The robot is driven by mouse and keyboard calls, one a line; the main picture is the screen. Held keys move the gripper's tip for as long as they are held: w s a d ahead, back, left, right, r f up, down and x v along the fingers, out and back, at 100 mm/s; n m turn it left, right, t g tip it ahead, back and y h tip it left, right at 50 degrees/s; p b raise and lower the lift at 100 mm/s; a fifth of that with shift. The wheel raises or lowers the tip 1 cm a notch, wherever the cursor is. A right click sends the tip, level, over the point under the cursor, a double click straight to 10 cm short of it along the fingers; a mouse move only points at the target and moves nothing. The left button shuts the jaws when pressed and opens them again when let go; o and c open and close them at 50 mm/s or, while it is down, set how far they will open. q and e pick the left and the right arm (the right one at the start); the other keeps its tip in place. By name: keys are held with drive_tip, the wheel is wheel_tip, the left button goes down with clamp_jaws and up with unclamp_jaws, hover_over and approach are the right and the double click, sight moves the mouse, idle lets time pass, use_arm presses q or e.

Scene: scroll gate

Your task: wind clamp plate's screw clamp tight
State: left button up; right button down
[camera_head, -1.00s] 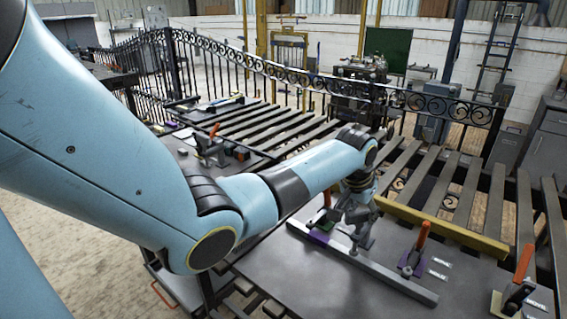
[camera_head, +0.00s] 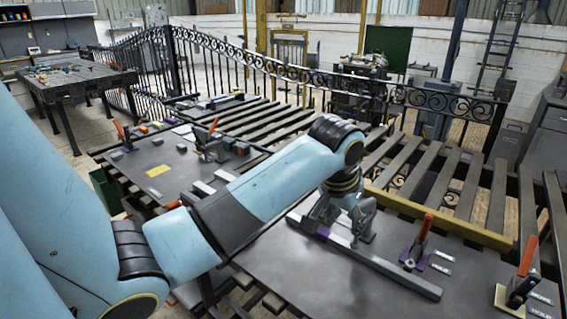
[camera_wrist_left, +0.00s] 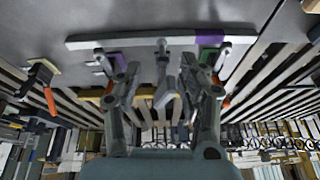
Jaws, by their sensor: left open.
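My left gripper (camera_head: 342,212) is open and hangs over the long grey bar (camera_head: 395,272) on the dark plate (camera_head: 300,275). In the left wrist view its two fingers (camera_wrist_left: 164,88) stand apart around a small grey upright part (camera_wrist_left: 163,70), which looks like the screw clamp. This part meets the grey bar, also seen there (camera_wrist_left: 90,42). I cannot tell whether a finger touches it. A purple patch (camera_wrist_left: 117,62) and a green patch (camera_wrist_left: 208,56) lie at either side of the fingers. In the head view, my gripper hides most of the clamp. My right gripper is not in view.
Orange-handled toggle clamps stand right of the gripper (camera_head: 418,243) and at the lower right edge (camera_head: 523,275). Another (camera_head: 209,140) stands on the far plate. A yellow bar (camera_head: 440,225) runs behind. The plate's front is clear.

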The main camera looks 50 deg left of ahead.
use_arm(q)
drive_tip(key=shift+m+g, duration=0.3)
drive_tip(key=shift+m, duration=0.4)
drive_tip(key=s+d+f+b, duration=0.1)
drive_tip(key=s+f, duration=0.3)
drive_tip(key=s+f+b, duration=0.1)
drive_tip(key=s+f, duration=0.2)
drive_tip(key=s, duration=0.1)
drive_tip(key=s+d+f+b, duration=0.1)
drive_tip(key=s+f, duration=0.3)
drive_tip(key=shift+s+d+f, duration=0.2)
drive_tip(key=shift+d+f, duration=0.15)
drive_tip(key=s+f+b, duration=0.3)
drive_tip(key=s+f, duration=0.2)
drive_tip(key=f, duration=0.5)
